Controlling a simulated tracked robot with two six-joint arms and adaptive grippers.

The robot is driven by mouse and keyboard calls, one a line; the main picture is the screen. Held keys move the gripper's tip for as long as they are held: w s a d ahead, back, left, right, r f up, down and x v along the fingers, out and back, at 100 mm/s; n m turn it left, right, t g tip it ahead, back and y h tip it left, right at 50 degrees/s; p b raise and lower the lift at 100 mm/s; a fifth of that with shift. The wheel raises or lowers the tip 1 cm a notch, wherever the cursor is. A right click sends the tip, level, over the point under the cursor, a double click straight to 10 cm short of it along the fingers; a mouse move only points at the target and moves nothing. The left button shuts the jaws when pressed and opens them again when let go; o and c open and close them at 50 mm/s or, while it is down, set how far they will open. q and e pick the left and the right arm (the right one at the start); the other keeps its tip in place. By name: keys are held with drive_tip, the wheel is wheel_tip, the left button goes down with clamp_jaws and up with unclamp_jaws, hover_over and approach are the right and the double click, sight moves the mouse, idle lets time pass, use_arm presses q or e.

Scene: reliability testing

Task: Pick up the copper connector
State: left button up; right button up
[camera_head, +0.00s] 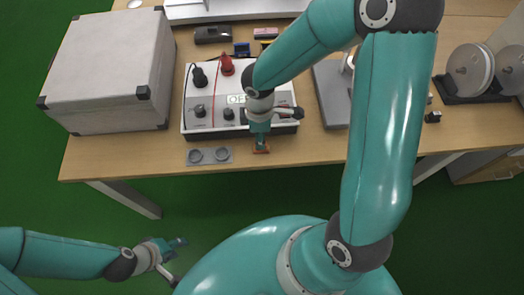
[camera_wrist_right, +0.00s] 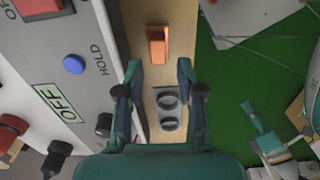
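The copper connector (camera_wrist_right: 158,45) is a small orange-brown block lying on the wooden table in the right wrist view. In the head view it shows at the table's front edge (camera_head: 261,150), partly covered by my right gripper (camera_head: 261,138). In the wrist view my right gripper (camera_wrist_right: 160,92) is open, its two fingers apart with nothing between them gripped. The connector lies ahead of the fingertips. My left gripper (camera_head: 178,258) is open and empty over the green floor, well away from the table.
A grey plate with two round sockets (camera_head: 209,156) lies beside the connector. A test box with knobs and an OFF label (camera_head: 190,122) stands just behind. A large pale case (camera_head: 105,70) stands at the left, reels (camera_head: 468,70) at the right.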

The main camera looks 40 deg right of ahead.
sight(266, 151)
drive_tip(key=f+b, duration=0.2)
drive_tip(key=f, duration=0.1)
drive_tip(key=f+b, duration=0.2)
drive_tip(key=f, duration=0.1)
drive_tip(key=shift+d, duration=0.2)
drive_tip(key=shift+r, duration=0.15)
clamp_jaws()
